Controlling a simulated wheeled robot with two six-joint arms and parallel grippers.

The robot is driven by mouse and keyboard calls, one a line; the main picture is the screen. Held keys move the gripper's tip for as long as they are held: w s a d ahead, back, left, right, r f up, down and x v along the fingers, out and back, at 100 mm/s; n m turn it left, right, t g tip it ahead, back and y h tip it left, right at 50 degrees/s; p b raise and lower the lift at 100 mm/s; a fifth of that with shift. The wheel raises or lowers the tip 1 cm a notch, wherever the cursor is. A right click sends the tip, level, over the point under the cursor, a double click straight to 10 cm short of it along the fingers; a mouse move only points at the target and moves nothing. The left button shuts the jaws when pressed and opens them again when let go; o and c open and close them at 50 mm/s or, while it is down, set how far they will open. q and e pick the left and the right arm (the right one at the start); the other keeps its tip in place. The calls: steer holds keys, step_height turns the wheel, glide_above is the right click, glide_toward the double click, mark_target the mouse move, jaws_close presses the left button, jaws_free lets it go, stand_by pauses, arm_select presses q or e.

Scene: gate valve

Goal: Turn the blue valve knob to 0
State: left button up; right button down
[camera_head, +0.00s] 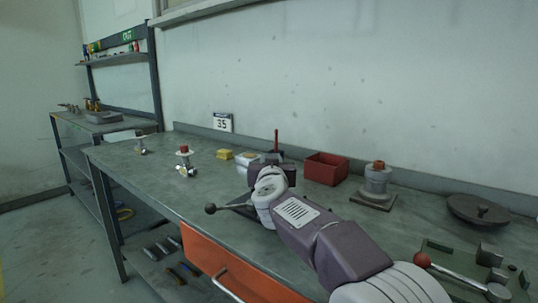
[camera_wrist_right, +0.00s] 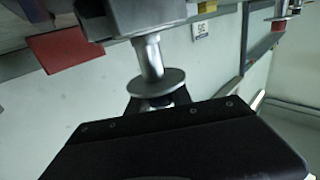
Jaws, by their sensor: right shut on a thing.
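No blue knob shows clearly in either view. In the right wrist view a grey metal stem (camera_wrist_right: 148,58) runs from a grey block (camera_wrist_right: 145,17) to a round disc (camera_wrist_right: 156,83). My right gripper (camera_wrist_right: 155,103) is at the disc's end, its dark fingers on either side, shut on a part mostly hidden by the disc and the gripper body. In the head view my right arm reaches in from the lower right and covers its fingertips and much of the pale grey fixture (camera_head: 246,160) behind it. My left gripper is not in view.
Two small valves stand to the left, one red-topped (camera_head: 184,162). A yellow block (camera_head: 225,154), red bin (camera_head: 326,168) and grey flanged fitting (camera_head: 375,186) line the bench. A black ball-ended lever (camera_head: 210,208) is beside my wrist. The bench front left (camera_head: 140,175) is clear.

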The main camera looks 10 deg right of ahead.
steer(key=shift+d+r+m+g+h+p, duration=0.1)
steer(key=shift+r+m+g+h+p, duration=0.15)
steer(key=shift+m+h+p, duration=0.7)
steer(key=shift+d+r+n+g+h+p, duration=0.1)
steer(key=shift+g+h+p, duration=0.25)
steer(key=shift+p, duration=1.15)
steer(key=shift+d+f+m+h+p, duration=0.1)
steer(key=shift+m+h+p, duration=0.25)
steer(key=shift+h, duration=0.15)
steer(key=shift+d+f+m+g+h+b, duration=0.15)
steer(key=shift+f+m+g+h+b, duration=0.15)
steer(key=shift+m+h+b, duration=0.3)
steer(key=shift+s+d+g+h, duration=0.15)
steer(key=shift+g+h, duration=0.25)
steer(key=shift+h, duration=0.1)
steer(key=shift+r+m, duration=0.1)
steer(key=shift+m, duration=0.2)
steer(key=c, duration=1.1)
jaws_free()
steer(key=shift+c, duration=0.2)
